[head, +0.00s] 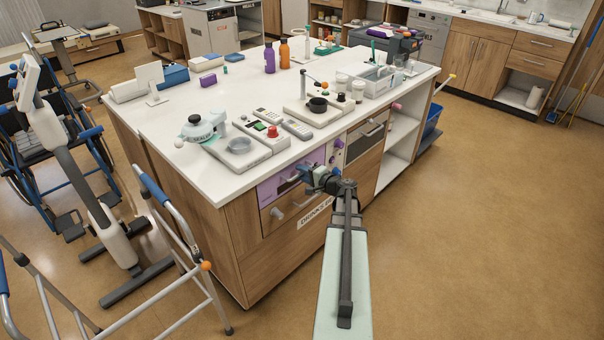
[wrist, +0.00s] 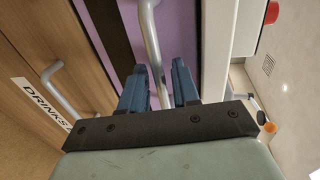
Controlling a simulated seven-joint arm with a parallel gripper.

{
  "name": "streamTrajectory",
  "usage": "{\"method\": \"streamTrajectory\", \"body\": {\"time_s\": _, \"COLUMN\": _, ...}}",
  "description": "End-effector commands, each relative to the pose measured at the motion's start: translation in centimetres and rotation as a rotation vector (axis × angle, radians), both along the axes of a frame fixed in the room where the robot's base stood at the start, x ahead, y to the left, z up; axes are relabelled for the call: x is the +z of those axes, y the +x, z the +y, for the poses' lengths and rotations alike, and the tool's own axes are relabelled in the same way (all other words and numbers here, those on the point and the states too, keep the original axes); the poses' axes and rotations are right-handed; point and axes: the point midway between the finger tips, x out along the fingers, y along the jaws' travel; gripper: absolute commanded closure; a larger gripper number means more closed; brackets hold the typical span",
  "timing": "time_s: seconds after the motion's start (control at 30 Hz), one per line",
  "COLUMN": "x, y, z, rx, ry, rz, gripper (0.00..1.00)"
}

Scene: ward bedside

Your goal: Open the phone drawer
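The drawer with a purple front (head: 268,191) is in the near side of the white-topped island, under the counter edge. No label on it is readable, so I cannot confirm it is the phone drawer. The purple front fills the middle of the wrist view (wrist: 205,45), with a grey metal bar handle (wrist: 149,28) across it. My gripper (wrist: 160,70) is at this handle, its two blue fingers apart on either side of the bar. I see narrow gaps beside the bar. In the head view my gripper (head: 311,174) hides part of the front.
Below is a wooden drawer (head: 268,215) with its own handle and a "DRINKS" label (head: 315,212). The white counter (head: 240,100) above holds remotes, a scale and bottles. A walker (head: 190,245) stands at left. The floor at right is clear.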

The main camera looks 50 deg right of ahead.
Motion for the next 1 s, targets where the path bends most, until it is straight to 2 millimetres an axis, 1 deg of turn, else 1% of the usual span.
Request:
{"method": "streamTrajectory", "body": {"time_s": 0.13, "x": -0.13, "y": 0.6, "z": 0.0, "rx": 0.0, "ry": 0.0, "rz": 0.0, "gripper": 0.69}}
{"method": "streamTrajectory", "body": {"time_s": 0.4, "x": -0.13, "y": 0.64, "z": 0.03, "rx": 0.0, "ry": 0.0, "rz": 0.0, "gripper": 0.69}}
{"method": "streamTrajectory", "body": {"time_s": 0.47, "x": -0.13, "y": 0.64, "z": 0.03, "rx": 0.0, "ry": 0.0, "rz": 0.0, "gripper": 0.74}}
{"method": "streamTrajectory", "body": {"time_s": 0.73, "x": -0.13, "y": 0.62, "z": 0.03, "rx": 0.0, "ry": 0.0, "rz": 0.0, "gripper": 1.0}}
{"method": "streamTrajectory", "body": {"time_s": 1.0, "x": -0.14, "y": 0.61, "z": 0.02, "rx": 0.0, "ry": 0.0, "rz": 0.0, "gripper": 1.0}}
